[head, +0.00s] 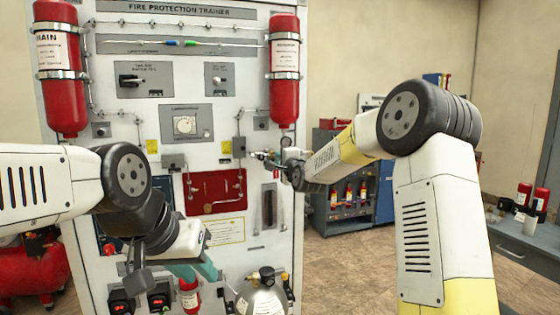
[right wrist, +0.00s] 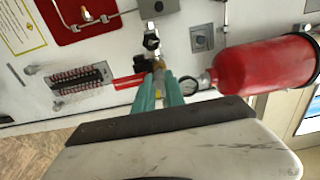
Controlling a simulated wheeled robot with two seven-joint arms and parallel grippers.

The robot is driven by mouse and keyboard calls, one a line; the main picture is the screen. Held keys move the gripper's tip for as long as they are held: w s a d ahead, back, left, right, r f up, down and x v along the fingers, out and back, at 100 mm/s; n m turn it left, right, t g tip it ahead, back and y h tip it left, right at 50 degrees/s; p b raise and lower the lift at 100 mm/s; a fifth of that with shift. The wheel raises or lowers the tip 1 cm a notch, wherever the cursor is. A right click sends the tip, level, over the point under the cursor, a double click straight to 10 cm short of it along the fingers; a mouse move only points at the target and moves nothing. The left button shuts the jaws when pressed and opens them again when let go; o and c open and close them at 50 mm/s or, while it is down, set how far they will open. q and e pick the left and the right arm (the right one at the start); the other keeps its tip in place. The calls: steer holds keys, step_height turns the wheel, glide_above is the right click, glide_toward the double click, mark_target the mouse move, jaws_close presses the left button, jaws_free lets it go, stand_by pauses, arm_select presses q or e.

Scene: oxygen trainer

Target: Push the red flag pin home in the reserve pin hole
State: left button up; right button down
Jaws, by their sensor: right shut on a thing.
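The red flag pin's flag (right wrist: 130,82) shows in the right wrist view as a red strip sticking out left of my right fingertips. My right gripper (right wrist: 160,90) has its teal fingers shut on the pin, beside the metal valve fitting (right wrist: 152,42). The pin's shaft and the reserve pin hole are hidden, so I cannot tell how deep the pin sits. The right red cylinder (head: 284,70) hangs above this spot in the head view; it also shows in the right wrist view (right wrist: 265,68). My left gripper (head: 197,271) is low before the panel; its finger gap is unclear.
A gauge (right wrist: 205,82) sits close right of my right fingers. A silver tank (head: 262,296) stands below.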

steer(key=shift+x, duration=1.5)
steer(key=c, duration=1.3)
jaws_free()
steer(key=s+d+f+n+g+h, duration=0.1)
steer(key=s+d+f+n+g, duration=0.2)
steer(key=s, duration=1.4)
steer(key=s+d+f+n+g+h, duration=0.1)
steer(key=s+d+f+n+g, duration=0.2)
steer(key=s+d+n, duration=0.4)
steer(key=s+d+f+n+g+h, duration=0.1)
steer(key=s+d+f+n+g, duration=0.2)
steer(key=s, duration=2.3)
steer(key=shift+s+d+n+g, duration=0.15)
steer(key=shift+d+n+g, duration=0.35)
steer(key=shift+d, duration=0.05)
steer(key=shift+s+d+n+g, duration=0.15)
steer(key=shift+d+n+g, duration=0.35)
steer(key=shift+d, duration=0.05)
